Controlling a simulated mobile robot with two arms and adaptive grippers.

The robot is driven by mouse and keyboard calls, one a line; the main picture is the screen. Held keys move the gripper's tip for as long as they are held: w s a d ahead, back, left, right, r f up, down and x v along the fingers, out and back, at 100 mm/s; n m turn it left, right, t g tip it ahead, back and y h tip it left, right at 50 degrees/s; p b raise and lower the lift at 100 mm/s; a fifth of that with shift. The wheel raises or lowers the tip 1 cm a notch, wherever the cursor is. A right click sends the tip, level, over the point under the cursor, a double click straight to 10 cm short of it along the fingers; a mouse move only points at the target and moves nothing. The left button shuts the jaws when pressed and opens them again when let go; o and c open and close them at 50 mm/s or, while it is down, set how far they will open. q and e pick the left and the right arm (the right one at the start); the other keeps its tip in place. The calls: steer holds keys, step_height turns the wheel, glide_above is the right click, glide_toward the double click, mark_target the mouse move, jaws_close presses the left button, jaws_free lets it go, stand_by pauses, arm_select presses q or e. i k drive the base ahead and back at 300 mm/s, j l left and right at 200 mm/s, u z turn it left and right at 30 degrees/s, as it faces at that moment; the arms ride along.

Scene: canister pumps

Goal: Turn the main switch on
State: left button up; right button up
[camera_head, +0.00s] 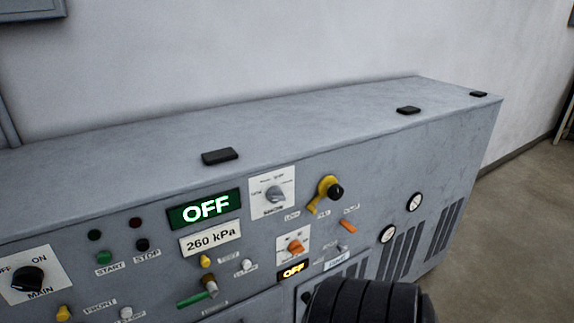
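The main switch (27,279) is a black rotary knob on a white plate at the lower left of the panel. The plate reads OFF on its left, ON on its right and MAIN below. The left edge of the plate is partly cut off, and I cannot clearly tell which way the knob points. A green display (205,208) to its right reads OFF. Neither of my grippers is in view, so nothing is seen touching the switch.
The grey cabinet (330,130) carries green START and dark STOP buttons, a 260 kPa plate (211,239), a grey selector (274,194), a yellow lever (325,193) and gauges. A black ribbed shape (365,302) covers the bottom right of the panel. Open floor (520,230) lies at right.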

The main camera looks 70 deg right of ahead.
mark_target(30, 278)
steer(key=k+z, duration=0.1)
steer(key=z, duration=0.3)
steer(key=k+j+z, duration=0.1)
steer(key=z, duration=0.35)
steer(key=k+z, duration=0.1)
steer(key=z, duration=0.3)
steer(key=k+z, duration=0.1)
steer(key=z, duration=0.35)
steer(key=k+l, duration=0.4)
steer(key=k, duration=0.25)
